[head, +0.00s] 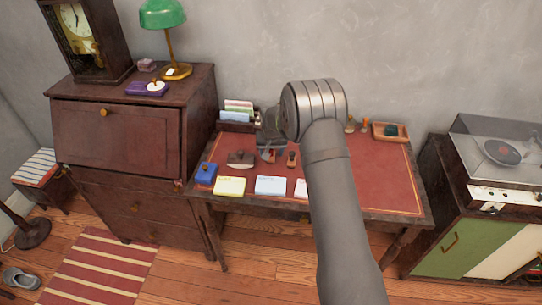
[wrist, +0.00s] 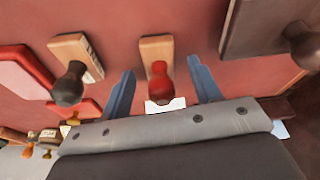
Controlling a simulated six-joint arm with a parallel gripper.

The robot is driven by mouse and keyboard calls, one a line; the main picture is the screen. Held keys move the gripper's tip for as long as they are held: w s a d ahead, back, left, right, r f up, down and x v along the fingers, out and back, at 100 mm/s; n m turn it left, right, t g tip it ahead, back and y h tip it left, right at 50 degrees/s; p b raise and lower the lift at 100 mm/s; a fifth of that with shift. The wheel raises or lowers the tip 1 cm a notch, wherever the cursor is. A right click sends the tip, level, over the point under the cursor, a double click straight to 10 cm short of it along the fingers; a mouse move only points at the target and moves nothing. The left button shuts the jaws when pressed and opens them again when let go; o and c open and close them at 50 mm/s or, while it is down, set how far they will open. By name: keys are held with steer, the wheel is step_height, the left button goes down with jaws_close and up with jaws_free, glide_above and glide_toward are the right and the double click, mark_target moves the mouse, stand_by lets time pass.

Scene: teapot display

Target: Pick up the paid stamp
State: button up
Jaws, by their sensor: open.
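A small stamp with a red knob and a pale wooden base (wrist: 158,50) stands on the red desk top between my gripper's fingers in the wrist view. I cannot read its label, so I cannot tell if it is the paid stamp. My gripper (wrist: 162,66) is open, with one blue finger on each side of this stamp and no visible grip on it. A second stamp with a black knob (wrist: 69,86) stands to the left; it also shows in the head view (head: 291,159). In the head view my gripper is low over the desk, partly hidden by my arm.
A dark block with a round knob (wrist: 262,25) is close on the right; it shows in the head view as a blotter-like shape (head: 240,159). A red tray-like piece (wrist: 22,70) is at far left. A blue box (head: 206,173) and paper pads (head: 230,186) line the desk's front.

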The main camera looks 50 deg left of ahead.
steer(key=c, duration=1.1)
steer(key=shift+r, duration=0.1)
steer(key=shift+c, duration=0.2)
steer(key=shift+r, duration=0.6)
step_height(320, 180, up, 3)
steer(key=shift+r, duration=0.1)
steer(key=w+d+r, duration=0.6)
steer(key=d, duration=0.3)
steer(key=shift+w+d+r, duration=0.15)
steer(key=shift+d+r, duration=0.05)
steer(key=shift+d, duration=0.2)
